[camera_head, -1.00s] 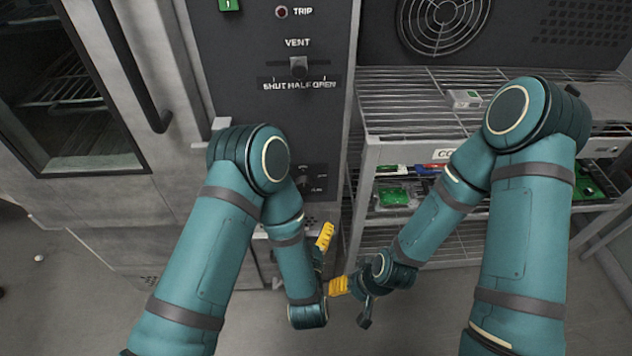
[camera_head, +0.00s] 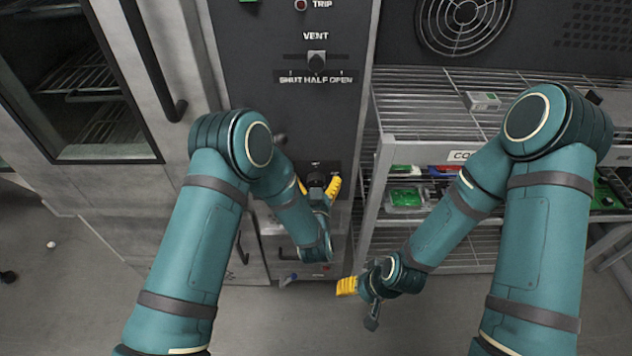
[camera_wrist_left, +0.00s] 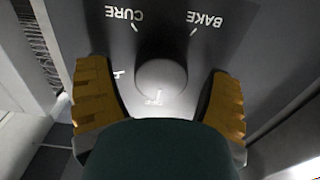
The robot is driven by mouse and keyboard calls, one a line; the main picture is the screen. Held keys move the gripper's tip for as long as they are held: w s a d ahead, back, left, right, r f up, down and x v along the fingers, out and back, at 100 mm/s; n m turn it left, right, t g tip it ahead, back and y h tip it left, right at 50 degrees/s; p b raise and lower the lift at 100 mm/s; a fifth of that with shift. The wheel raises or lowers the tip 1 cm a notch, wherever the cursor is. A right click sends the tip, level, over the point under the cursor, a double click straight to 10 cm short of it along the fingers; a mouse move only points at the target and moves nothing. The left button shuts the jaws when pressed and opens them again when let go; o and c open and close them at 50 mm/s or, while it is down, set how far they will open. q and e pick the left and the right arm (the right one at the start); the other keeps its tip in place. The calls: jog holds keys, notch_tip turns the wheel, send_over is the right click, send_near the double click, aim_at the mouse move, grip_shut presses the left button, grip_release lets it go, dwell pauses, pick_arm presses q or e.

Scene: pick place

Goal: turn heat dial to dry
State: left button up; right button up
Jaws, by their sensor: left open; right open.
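The heat dial (camera_wrist_left: 161,80) is a round dark knob on the grey panel, between my left gripper's fingers in the left wrist view. Upside-down labels CURE and BAKE show beyond it. A pale mark and partly hidden lettering show at the dial's near edge; I cannot make out DRY. In the head view the dial (camera_head: 316,180) is small and dark. My left gripper (camera_head: 318,187) is open, with one yellow finger on each side of the dial and gaps visible. My right gripper (camera_head: 359,303) is open and empty, low in front of the shelf rack.
Above the dial is the VENT slider (camera_head: 317,62). An oven door with a dark handle (camera_head: 155,65) stands left. A wire shelf rack (camera_head: 430,120) with small boxes stands right, its post close to the panel.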

pick_arm(q)
jog(key=shift+w, duration=0.1)
jog(key=c, duration=1.2)
jog(key=m, duration=0.3)
jog(key=shift+d+m, duration=0.1)
jog(key=shift+m, duration=0.2)
jog(key=m, duration=0.3)
jog(key=shift+d+m, duration=0.1)
jog(key=shift+m, duration=0.2)
jog(key=m, duration=0.6)
jog(key=shift+f+m, duration=0.1)
jog(key=shift+m, duration=0.2)
